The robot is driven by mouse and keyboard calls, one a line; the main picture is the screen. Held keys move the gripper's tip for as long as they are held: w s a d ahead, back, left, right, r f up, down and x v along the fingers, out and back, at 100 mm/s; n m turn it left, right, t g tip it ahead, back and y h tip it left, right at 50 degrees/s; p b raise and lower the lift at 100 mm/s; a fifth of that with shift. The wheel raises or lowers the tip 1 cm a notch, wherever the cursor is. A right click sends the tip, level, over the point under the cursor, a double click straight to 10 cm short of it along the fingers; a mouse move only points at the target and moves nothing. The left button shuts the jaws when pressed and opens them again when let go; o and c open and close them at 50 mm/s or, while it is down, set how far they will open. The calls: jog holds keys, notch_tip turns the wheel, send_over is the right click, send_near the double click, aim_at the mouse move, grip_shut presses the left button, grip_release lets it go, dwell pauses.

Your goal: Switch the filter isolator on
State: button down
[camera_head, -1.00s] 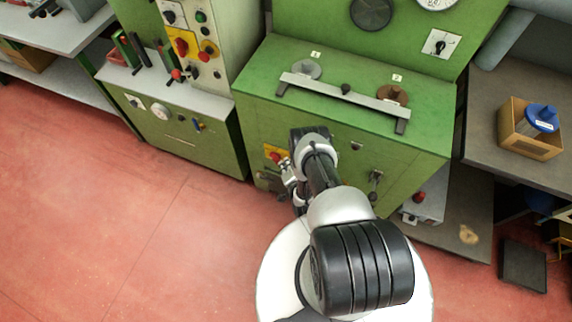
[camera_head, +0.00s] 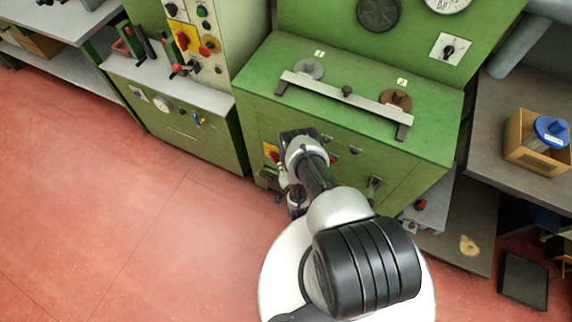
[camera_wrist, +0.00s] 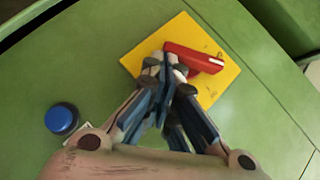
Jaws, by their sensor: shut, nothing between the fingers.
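A red rotary handle (camera_wrist: 196,59) sits on a yellow square plate (camera_wrist: 215,82) on a green cabinet face in the wrist view. In the head view the same yellow plate (camera_head: 270,149) shows at the left of the cabinet's front, partly hidden by my arm. My gripper (camera_wrist: 168,62) is shut and empty, its tips over the left end of the red handle. I cannot tell whether they touch it. In the head view the gripper is mostly hidden by my arm. No label on the plate is readable.
A blue round button (camera_wrist: 62,119) is on the same face, left of my gripper. The green cabinet (camera_head: 345,130) carries a grey bar (camera_head: 345,103) on top. Another control cabinet (camera_head: 180,125) stands left. Red floor (camera_head: 90,210) is clear at left.

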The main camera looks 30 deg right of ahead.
jog(key=shift+f, duration=0.3)
jog(key=shift+w+a+f+b, duration=0.1)
jog(key=shift+f+b, duration=0.25)
jog(key=shift+b, duration=0.15)
jog(key=shift+w+a+f+b, duration=0.1)
jog(key=shift+f+b, duration=0.25)
jog(key=shift+b, duration=0.1)
jog(key=shift+f, duration=0.1)
jog(key=shift+r+p, duration=0.6)
jog(key=shift+r, duration=0.25)
jog(key=shift+d+f, duration=0.1)
